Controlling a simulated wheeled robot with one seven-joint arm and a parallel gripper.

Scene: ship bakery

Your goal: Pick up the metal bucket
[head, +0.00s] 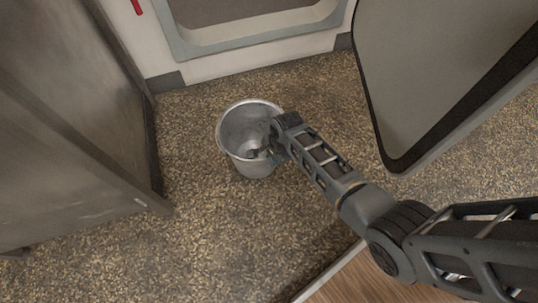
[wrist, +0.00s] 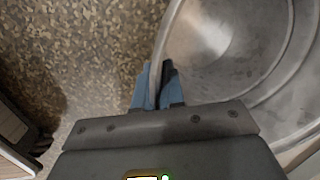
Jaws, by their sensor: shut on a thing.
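The metal bucket (head: 236,132) is grey, round and open at the top. It appears upright on the speckled floor in the head view, though I cannot tell whether its base touches the floor. My gripper (head: 264,150) reaches its right rim from the right. In the wrist view the bucket (wrist: 225,60) fills the right side, and my gripper's blue fingers (wrist: 158,85) straddle its wall, one inside and one outside. The gripper is shut on the bucket's rim. The fingertips are partly hidden in the head view.
A brown metal cabinet (head: 70,130) stands at the left. A grey panel with a dark edge (head: 430,80) hangs at the upper right. A white wall with a framed recess (head: 250,35) is behind the bucket. Speckled floor (head: 200,240) is clear in front.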

